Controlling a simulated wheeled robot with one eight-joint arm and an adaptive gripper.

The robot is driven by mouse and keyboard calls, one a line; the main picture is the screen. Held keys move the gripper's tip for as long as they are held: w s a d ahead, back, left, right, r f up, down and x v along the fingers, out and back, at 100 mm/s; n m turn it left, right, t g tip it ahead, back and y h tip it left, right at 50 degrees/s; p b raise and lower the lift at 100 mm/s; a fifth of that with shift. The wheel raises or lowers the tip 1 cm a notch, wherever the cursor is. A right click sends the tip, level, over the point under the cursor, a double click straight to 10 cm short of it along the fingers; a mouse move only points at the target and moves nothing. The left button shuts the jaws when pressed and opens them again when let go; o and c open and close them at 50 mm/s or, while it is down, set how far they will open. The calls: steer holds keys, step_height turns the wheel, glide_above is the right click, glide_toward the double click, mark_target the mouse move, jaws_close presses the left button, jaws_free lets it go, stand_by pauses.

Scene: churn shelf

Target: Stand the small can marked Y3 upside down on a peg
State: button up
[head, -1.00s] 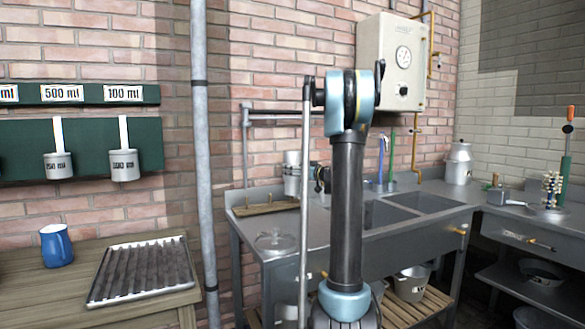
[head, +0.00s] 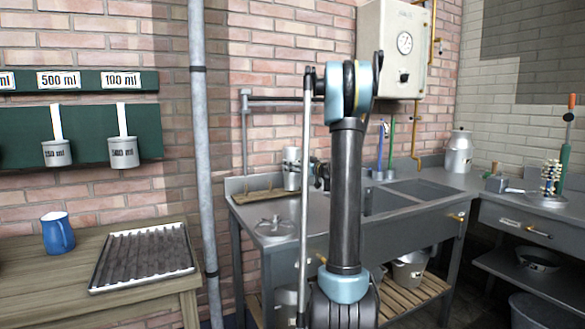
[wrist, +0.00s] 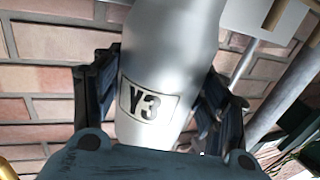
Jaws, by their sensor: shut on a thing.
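The small can is silver and metal. In the wrist view it shows its framed Y3 label (wrist: 150,103), which reads upright in that picture. My gripper (wrist: 160,120) is shut on the can (wrist: 170,70), with a dark finger on each side of it. In the head view the can (head: 291,170) is held above the sink's left drainboard, just right of a wooden peg rack (head: 258,196). My gripper (head: 318,175) there is partly hidden behind my arm. The rack's pegs are too small to tell apart, and the can looks apart from them.
A round metal lid-like thing (head: 275,228) lies on the drainboard in front of the rack. A grey pipe (head: 202,150) stands at left. The sink basins (head: 400,195) are at right, with a large metal churn (head: 459,152) behind. The brick wall rises close behind the rack.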

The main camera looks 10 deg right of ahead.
steer(key=shift+f, duration=0.15)
steer(key=o, duration=1.4)
steer(key=shift+c, duration=0.2)
